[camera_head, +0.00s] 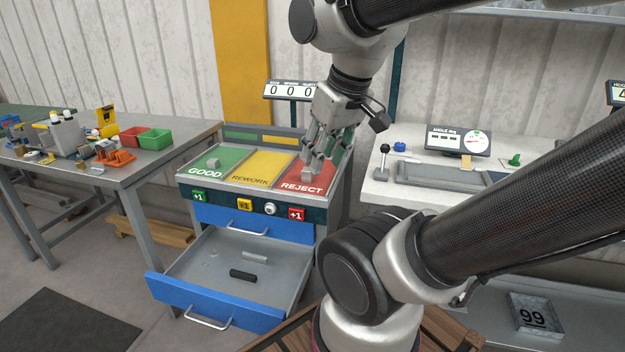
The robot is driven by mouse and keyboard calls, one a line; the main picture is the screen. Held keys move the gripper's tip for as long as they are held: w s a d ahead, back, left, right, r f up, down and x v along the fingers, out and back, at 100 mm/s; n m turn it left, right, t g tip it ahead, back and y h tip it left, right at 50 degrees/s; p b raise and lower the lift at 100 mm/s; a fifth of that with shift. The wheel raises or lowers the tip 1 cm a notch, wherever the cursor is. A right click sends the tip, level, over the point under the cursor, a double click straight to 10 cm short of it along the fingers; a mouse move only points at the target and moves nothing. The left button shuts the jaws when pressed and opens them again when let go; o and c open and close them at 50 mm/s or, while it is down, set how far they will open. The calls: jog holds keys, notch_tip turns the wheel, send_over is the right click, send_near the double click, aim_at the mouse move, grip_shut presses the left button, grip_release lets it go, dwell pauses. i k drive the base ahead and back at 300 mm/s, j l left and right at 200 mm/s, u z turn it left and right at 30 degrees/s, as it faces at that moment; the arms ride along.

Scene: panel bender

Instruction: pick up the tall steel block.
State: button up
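A small grey steel block (307,174) stands on the red REJECT field, right under my gripper. Another small grey block (213,162) sits on the green GOOD field. Which of the two is the tall one I cannot tell for sure at this size. My gripper (319,157) points down over the REJECT field, its fingers apart, with the fingertips close above or beside the block there. Whether they touch it I cannot tell.
Below the sorting top (247,188), a blue-fronted drawer (215,305) stands open, holding a light bar (255,256) and a dark bar (243,274). A cluttered bench (165,160) is at left. A white measuring table (385,190) with a gauge display (457,140) is at right.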

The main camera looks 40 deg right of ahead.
aim_at(307, 176)
jog(key=k+z, duration=0.3)
jog(key=k+l+z, duration=0.1)
jog(key=k+z, duration=0.25)
jog(key=i+j+z, duration=0.15)
jog(key=z, duration=0.25)
jog(key=j+z, duration=0.4)
jog(key=i+j+z, duration=0.1)
jog(key=j+z, duration=0.3)
jog(key=j, duration=1.05)
jog(key=k+j, duration=0.1)
jog(key=j, duration=2.05)
jog(key=k, duration=0.05)
